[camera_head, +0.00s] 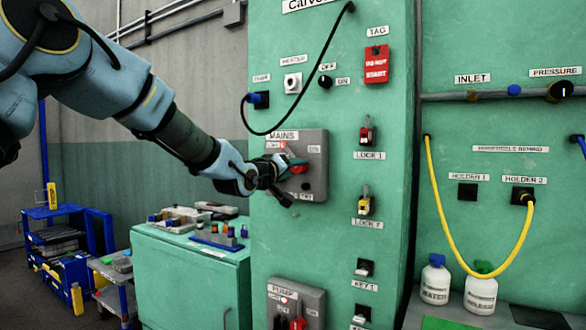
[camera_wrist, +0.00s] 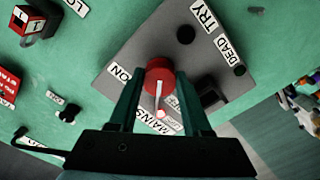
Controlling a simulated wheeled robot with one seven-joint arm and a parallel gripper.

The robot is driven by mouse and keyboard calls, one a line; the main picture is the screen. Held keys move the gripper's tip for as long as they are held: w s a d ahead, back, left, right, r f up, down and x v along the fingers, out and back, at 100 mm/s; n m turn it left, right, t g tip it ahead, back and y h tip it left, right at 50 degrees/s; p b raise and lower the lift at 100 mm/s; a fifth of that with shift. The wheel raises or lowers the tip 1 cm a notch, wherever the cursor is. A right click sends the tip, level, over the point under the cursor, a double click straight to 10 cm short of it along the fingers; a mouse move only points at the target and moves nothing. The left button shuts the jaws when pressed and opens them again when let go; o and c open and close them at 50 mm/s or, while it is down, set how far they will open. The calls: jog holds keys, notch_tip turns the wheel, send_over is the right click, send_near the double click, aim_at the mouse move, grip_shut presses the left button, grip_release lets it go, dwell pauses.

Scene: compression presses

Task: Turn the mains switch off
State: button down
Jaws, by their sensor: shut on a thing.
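The mains switch is a red round knob (camera_head: 299,169) on a grey panel (camera_head: 318,172) fixed to the green press column. My gripper (camera_head: 288,166) reaches it from the left. In the wrist view the knob (camera_wrist: 160,70) sits between the two fingers of my gripper (camera_wrist: 159,80), which are shut on it. A white pointer line on the knob runs toward the bottom of the wrist view, toward a small pale lamp and a partly hidden label. The ON label (camera_wrist: 121,73) lies to the left of the knob. The fingers and gripper body hide part of the MAINS lettering.
A black cable (camera_head: 318,82) hangs above the panel. Padlocks at LOCK 1 (camera_head: 366,135) and LOCK 2 (camera_head: 366,205) are to the right. A red tag (camera_head: 376,65) hangs above them. The pump box (camera_head: 297,300) is below. A green cabinet (camera_head: 190,280) stands lower left.

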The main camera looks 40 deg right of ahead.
jog(key=n, duration=0.4)
jog(key=shift+n, duration=0.3)
jog(key=shift+r+n, duration=0.15)
jog(key=shift+n, duration=2.45)
jog(key=shift+c, duration=1.7)
grip_release()
jog(key=shift+s, duration=0.1)
jog(key=shift+b, duration=0.3)
jog(key=b+v, duration=0.2)
jog(key=v, duration=0.8)
jog(key=shift+a, duration=0.35)
